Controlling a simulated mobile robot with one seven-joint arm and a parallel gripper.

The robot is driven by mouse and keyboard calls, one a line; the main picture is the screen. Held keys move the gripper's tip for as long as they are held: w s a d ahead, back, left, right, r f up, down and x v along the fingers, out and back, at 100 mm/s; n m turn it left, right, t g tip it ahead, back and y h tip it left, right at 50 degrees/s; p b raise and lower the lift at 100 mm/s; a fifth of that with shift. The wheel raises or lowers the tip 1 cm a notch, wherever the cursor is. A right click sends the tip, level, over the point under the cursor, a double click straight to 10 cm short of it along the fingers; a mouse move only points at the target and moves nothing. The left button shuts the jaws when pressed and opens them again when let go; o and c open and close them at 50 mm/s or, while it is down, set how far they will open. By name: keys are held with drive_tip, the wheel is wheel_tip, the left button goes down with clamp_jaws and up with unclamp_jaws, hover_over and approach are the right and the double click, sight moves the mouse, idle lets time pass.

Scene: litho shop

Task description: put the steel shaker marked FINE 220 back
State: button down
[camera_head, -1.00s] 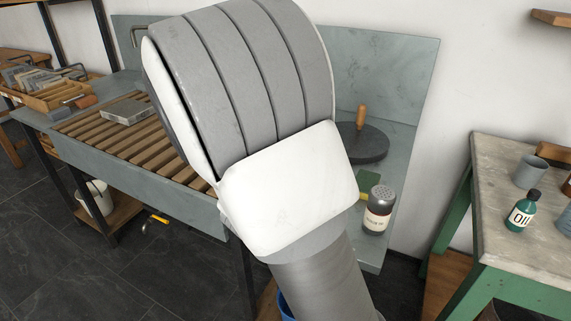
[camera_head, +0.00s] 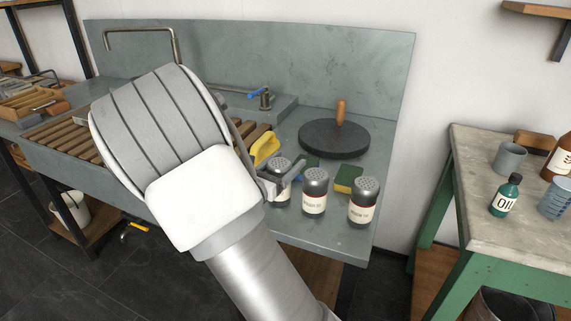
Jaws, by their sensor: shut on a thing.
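Three steel-topped shakers with pale labels stand in a row near the front right of the grey sink bench: a left one (camera_head: 280,196), a middle one (camera_head: 315,193) and a right one (camera_head: 362,203). My gripper (camera_head: 282,182) is shut on the left shaker, with its jaws around the upper part. That shaker is upright; I cannot tell whether its base touches the bench. Its label is partly hidden by the jaws, and the labels are too small to read surely, so I cannot tell which is FINE 220.
Behind the shakers are a round dark slab (camera_head: 334,141) with a wooden handle, a green and yellow sponge (camera_head: 348,179) and a yellow object (camera_head: 265,148). A wooden slatted rack (camera_head: 72,136) lies left. A green-legged table (camera_head: 480,225) with bottles stands right, across a gap.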

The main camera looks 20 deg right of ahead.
drive_tip(key=shift+f, duration=0.15)
unclamp_jaws()
